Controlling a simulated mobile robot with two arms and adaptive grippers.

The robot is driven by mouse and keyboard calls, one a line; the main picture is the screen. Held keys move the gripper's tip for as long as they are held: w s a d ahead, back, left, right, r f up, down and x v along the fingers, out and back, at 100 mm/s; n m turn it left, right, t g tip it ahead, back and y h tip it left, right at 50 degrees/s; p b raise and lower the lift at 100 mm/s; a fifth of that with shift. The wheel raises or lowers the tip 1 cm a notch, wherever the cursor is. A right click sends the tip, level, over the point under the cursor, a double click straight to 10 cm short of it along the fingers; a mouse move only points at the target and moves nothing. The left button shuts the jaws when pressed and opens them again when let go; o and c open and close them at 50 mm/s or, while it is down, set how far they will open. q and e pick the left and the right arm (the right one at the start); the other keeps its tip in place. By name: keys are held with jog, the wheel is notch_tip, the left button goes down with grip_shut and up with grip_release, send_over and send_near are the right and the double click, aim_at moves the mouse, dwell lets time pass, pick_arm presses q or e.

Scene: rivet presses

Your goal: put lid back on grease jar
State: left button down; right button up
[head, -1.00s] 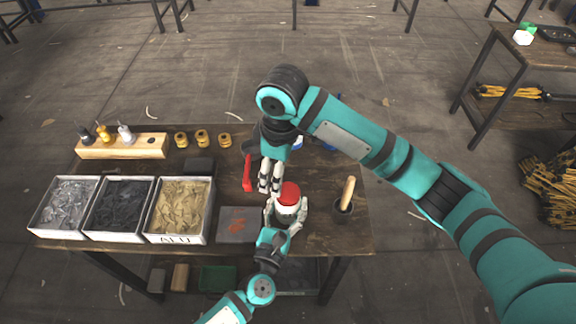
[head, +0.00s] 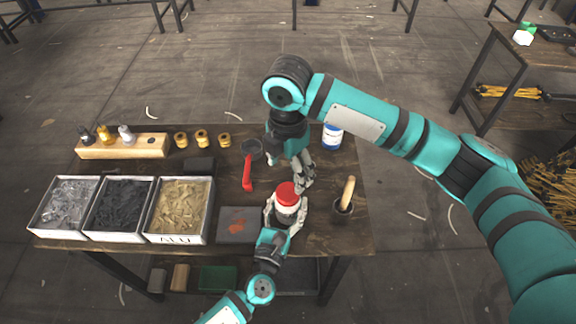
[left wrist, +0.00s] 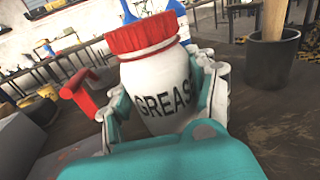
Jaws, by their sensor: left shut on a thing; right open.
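The white grease jar (left wrist: 162,90) stands upright on the bench, with "GREAS" readable on its side in the left wrist view. My left gripper (head: 285,217) is shut around the jar, a finger on each side. The red lid (head: 288,192) is on top of the jar; it also shows in the left wrist view (left wrist: 141,34), where it looks slightly tilted. I cannot tell whether it is seated tight. My right gripper (head: 303,177) is open and empty, just behind and to the right of the lid in the head view.
A dark cup with a wooden-handled brush (head: 344,205) stands right of the jar. A red-handled tool (head: 247,172) lies to the left. A blue-and-white bottle (head: 332,137) stands behind. Three bins (head: 180,239) and a wooden holder (head: 122,147) fill the bench's left side.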

aim_at(288, 191)
notch_tip(288, 191, down, 8)
jog(key=shift+r, duration=0.1)
dwell(0.4)
jog(key=c, duration=1.2)
jog(key=m, duration=0.2)
jog(key=shift+m, duration=0.4)
jog(key=shift+c, duration=0.2)
jog(key=m, duration=0.5)
jog(key=shift+s, duration=0.1)
jog(key=m, duration=0.6)
jog(key=shift+a, duration=0.1)
jog(key=m, duration=0.4)
jog(key=o, duration=1.3)
